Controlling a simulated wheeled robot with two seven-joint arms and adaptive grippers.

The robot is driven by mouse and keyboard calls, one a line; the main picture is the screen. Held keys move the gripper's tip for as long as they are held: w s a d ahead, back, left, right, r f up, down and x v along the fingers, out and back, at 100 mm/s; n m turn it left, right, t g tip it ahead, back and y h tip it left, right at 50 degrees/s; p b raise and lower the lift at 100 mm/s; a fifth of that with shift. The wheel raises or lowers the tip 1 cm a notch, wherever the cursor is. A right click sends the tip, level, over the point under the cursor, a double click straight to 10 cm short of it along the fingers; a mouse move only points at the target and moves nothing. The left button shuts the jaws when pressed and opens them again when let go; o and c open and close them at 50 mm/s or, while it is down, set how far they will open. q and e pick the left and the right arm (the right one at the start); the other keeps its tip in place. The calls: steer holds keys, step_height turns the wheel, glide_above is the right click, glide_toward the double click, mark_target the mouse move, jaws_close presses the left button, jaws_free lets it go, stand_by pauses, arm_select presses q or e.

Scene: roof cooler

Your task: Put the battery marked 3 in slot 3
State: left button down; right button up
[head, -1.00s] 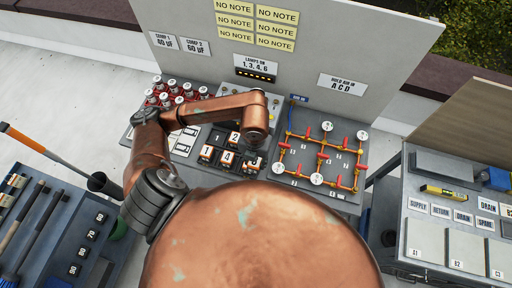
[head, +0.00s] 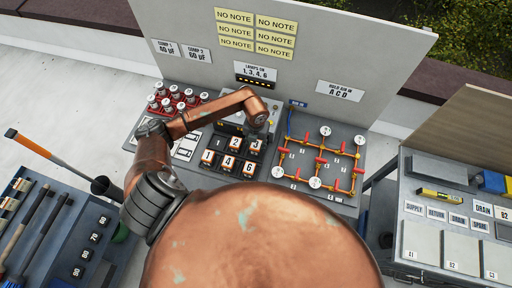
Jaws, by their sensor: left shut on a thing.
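The battery rack (head: 188,163) stands on the bench, with orange-and-black batteries in two rows. Batteries marked 1 (head: 208,158), 4 (head: 228,163) and 6 (head: 249,168) stand in the front row. A battery marked 2 (head: 234,142) is in the back row, beside a dark place marked 1 (head: 217,144). My left gripper (head: 258,133) points down at the right end of the back row. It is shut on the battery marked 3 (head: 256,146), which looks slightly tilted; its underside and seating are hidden. My right gripper is out of view.
A pipe board (head: 345,205) with white gauges and red handles is close on the right. Red-and-white capacitors (head: 175,98) stand behind left. The upright panel (head: 300,60) closes the back. A side table (head: 430,225) is at the right, a tool tray (head: 65,225) at the left.

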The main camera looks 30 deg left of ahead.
mark_target(256, 145)
arm_select(q)
step_height(256, 145, down, 2)
steer(key=shift+s+d+f+p, duration=0.1)
steer(key=shift+p, duration=0.25)
steer(key=shift+f, duration=0.15)
steer(key=shift+f, duration=0.2)
steer(key=c, duration=1.3)
jaws_free()
steer(key=shift+r, duration=0.15)
steer(key=shift+r, duration=0.35)
step_height(256, 145, up, 11)
steer(key=b, duration=0.2)
steer(key=shift+r+b, duration=0.2)
steer(key=shift+b, duration=0.1)
